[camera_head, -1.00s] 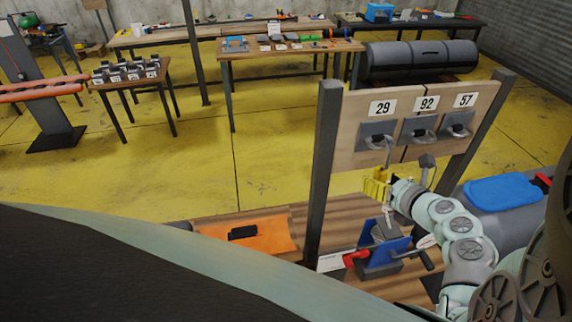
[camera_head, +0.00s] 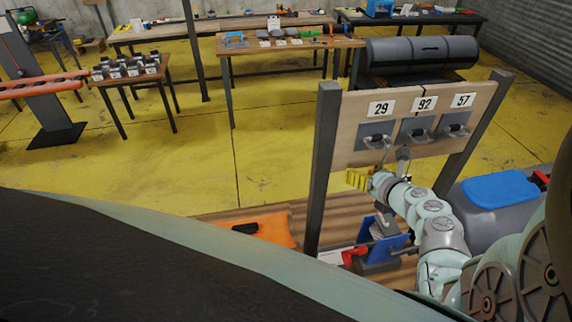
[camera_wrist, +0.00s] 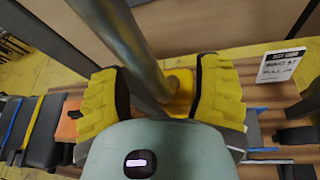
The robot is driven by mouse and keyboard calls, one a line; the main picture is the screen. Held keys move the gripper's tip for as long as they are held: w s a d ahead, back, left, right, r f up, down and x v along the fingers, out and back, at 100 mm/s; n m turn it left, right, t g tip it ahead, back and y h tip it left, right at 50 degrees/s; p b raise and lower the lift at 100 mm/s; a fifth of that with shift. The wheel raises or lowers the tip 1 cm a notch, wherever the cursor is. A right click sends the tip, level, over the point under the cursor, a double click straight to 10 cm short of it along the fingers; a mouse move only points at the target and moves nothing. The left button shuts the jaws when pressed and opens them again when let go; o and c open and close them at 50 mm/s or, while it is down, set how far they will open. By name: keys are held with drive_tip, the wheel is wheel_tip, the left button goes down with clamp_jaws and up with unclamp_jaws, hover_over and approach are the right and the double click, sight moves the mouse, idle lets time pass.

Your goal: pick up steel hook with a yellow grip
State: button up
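My gripper (camera_head: 358,180) has yellow ribbed fingers and is below the left end of the numbered board in the head view. In the wrist view the fingers of my gripper (camera_wrist: 160,92) stand apart, with dark inner pads facing each other. A thick, shiny steel bar (camera_wrist: 128,38) slants down from the top into the gap between them. A small yellow part (camera_wrist: 180,92), possibly the yellow grip of the steel hook, shows in the same gap, nearer the right finger. I cannot tell whether either finger touches it. The hook's full shape is not clear in either view.
The wooden board (camera_head: 350,108) carries clasps under numbers 29, 92 and 57, between dark posts (camera_head: 322,165). Below are a blue holder (camera_head: 388,247), an orange item (camera_head: 270,230) and a grey case with a blue lid (camera_head: 500,187).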

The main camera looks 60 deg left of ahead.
clamp_jaws()
idle(0.3)
idle(0.5)
